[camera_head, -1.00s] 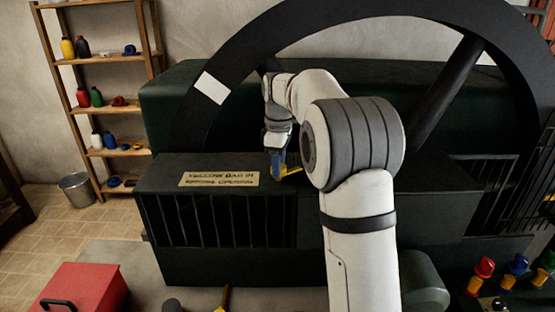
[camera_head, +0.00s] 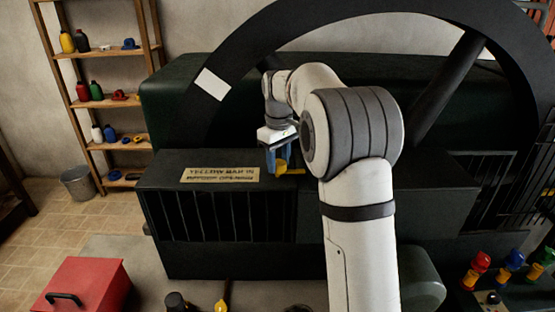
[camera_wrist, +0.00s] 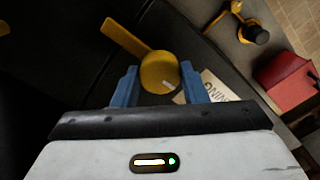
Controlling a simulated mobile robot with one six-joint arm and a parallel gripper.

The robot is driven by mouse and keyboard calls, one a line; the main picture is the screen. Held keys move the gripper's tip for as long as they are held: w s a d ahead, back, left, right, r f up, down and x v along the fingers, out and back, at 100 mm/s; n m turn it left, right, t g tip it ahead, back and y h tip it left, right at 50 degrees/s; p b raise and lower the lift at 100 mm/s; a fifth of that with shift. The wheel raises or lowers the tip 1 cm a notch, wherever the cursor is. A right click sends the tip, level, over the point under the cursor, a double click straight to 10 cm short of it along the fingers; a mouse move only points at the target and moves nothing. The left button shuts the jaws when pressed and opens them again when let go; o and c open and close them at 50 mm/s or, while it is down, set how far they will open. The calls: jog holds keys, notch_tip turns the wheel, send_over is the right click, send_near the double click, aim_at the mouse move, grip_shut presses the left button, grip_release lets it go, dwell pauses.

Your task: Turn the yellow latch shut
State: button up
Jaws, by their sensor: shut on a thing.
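The yellow latch (camera_head: 291,171) sits on top of the dark machine housing, just right of the sign plate. In the wrist view the latch shows a round hub (camera_wrist: 158,72) and a flat bar running from it to the upper left. My gripper (camera_head: 276,170) reaches down onto the latch from above. In the wrist view its two blue fingers (camera_wrist: 159,67) stand on either side of the hub and are shut on it. The bar is outside the fingers. The lower part of the hub is hidden.
A plate (camera_head: 220,174) with words about a yellow bar is fixed to the dark housing (camera_head: 165,182). A big black wheel (camera_head: 215,80) rises behind. A red toolbox (camera_head: 88,284) is at front left. A shelf (camera_head: 110,102) and a bucket (camera_head: 77,185) stand at left.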

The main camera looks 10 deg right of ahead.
aim_at(279, 163)
jog(key=shift+r, duration=0.1)
jog(key=o, duration=1)
jog(key=shift+c, duration=0.2)
notch_tip(279, 163, up, 7)
jog(key=shift+w+f+b, duration=0.1)
jog(key=shift+f+b, duration=0.1)
jog(key=shift+b, duration=0.1)
jog(key=shift+r, duration=0.55)
jog(key=s+f+m+t, duration=0.1)
jog(key=s+f+m, duration=0.2)
jog(key=s, duration=1.3)
jog(key=s+f+m+t, duration=0.2)
jog(key=s+f, duration=0.6)
jog(key=s, duration=0.9)
jog(key=shift+a+f+m+b, duration=0.2)
jog(key=shift+m+b, duration=0.25)
jog(key=shift+m, duration=0.35)
